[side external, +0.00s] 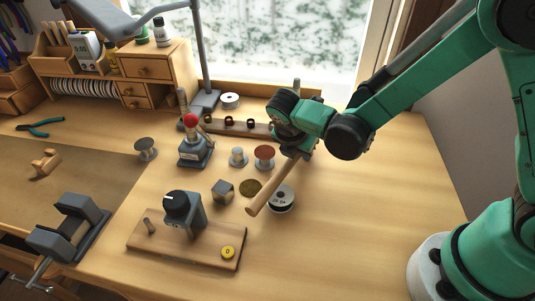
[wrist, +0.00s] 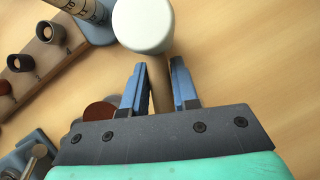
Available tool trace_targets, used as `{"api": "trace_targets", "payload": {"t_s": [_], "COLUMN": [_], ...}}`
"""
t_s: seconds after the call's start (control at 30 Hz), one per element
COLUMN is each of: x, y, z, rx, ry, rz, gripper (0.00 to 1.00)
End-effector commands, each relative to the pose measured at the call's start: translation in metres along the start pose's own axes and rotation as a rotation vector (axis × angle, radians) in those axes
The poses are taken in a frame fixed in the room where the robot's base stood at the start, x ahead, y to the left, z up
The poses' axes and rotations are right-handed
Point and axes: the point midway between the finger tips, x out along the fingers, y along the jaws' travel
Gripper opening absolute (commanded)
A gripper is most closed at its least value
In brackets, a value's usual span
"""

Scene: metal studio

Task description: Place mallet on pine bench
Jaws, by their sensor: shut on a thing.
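The mallet has a pale wooden handle (side external: 268,193) that slants down to the left from my gripper (side external: 298,150) in the side external view. In the wrist view the mallet's whitish round head (wrist: 143,25) is just beyond the fingertips. My gripper (wrist: 157,72) is shut on the handle, which runs between its blue fingers. The mallet's head is not clearly seen in the side external view. The pine bench (side external: 375,205) is the broad light wood top below.
A wooden board with a grey device (side external: 183,212), a spool (side external: 281,199), a brown spool (side external: 264,157), a metal cube (side external: 223,190) and a red-knobbed device (side external: 195,147) stand nearby. A rack with rings (side external: 229,125) lies behind. The bench's right side is clear.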

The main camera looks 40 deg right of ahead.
Motion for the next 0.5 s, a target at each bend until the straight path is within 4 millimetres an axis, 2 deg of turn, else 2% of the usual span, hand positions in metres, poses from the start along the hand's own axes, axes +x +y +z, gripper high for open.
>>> {"api": "trace_targets", "payload": {"t_s": [0.43,0.47,0.5], "x": [0.007,0.0071,0.0069], "y": [-0.0001,-0.0002,-0.0002], "z": [-0.0036,-0.0037,-0.0036], "rx": [0.0,0.0,0.0], "ry": [0.0,0.0,0.0], "rz": [0.0,0.0,0.0], "gripper": [0.0,0.3,0.42]}}
